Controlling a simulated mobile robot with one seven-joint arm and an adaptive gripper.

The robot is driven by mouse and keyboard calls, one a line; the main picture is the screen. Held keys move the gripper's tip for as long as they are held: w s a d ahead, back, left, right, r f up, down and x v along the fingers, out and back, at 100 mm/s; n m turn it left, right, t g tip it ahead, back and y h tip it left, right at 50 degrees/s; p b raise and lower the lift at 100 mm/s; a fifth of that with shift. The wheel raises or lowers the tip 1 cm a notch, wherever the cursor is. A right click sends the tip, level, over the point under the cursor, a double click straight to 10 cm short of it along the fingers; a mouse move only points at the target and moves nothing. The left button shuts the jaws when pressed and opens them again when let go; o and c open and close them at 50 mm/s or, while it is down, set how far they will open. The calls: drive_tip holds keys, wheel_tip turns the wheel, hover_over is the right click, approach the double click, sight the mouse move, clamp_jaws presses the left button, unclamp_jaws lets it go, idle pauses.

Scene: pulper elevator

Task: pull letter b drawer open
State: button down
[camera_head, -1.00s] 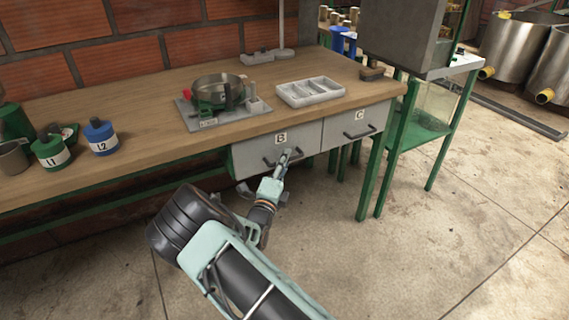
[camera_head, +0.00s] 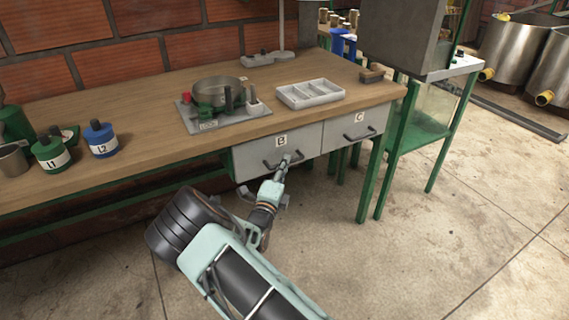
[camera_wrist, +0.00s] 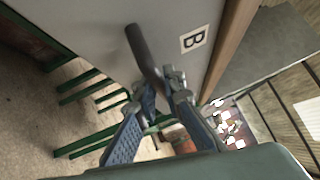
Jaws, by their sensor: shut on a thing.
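The B drawer (camera_head: 252,153) is a light grey front under the wooden table top, with a white "B" label and a dark bar handle (camera_head: 270,165). Its front and label also show in the wrist view (camera_wrist: 193,40), tilted. My gripper (camera_head: 285,163) reaches the handle from the front. In the wrist view its two blue-padded fingers (camera_wrist: 164,86) close on one end part of the dark bar. The fingertips hide the part of the bar they grip. The drawer front looks close to flush with its neighbour; any small gap is hard to tell.
The C drawer (camera_head: 345,133) is beside it on the right, above a green table leg (camera_head: 370,180). On the table (camera_head: 150,105) stand a metal pan, a grey tray (camera_head: 309,93) and bottles L1 and L2. The floor (camera_head: 440,240) in front is clear.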

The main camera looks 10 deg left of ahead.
drive_tip(key=s+d+p, duration=0.6)
drive_tip(key=s+d, duration=0.1)
drive_tip(key=s, duration=0.4)
drive_tip(key=s+d+p, duration=0.6)
drive_tip(key=s+d, duration=0.2)
drive_tip(key=s, duration=0.4)
drive_tip(key=shift+d, duration=0.3)
drive_tip(key=c, duration=2)
unclamp_jaws()
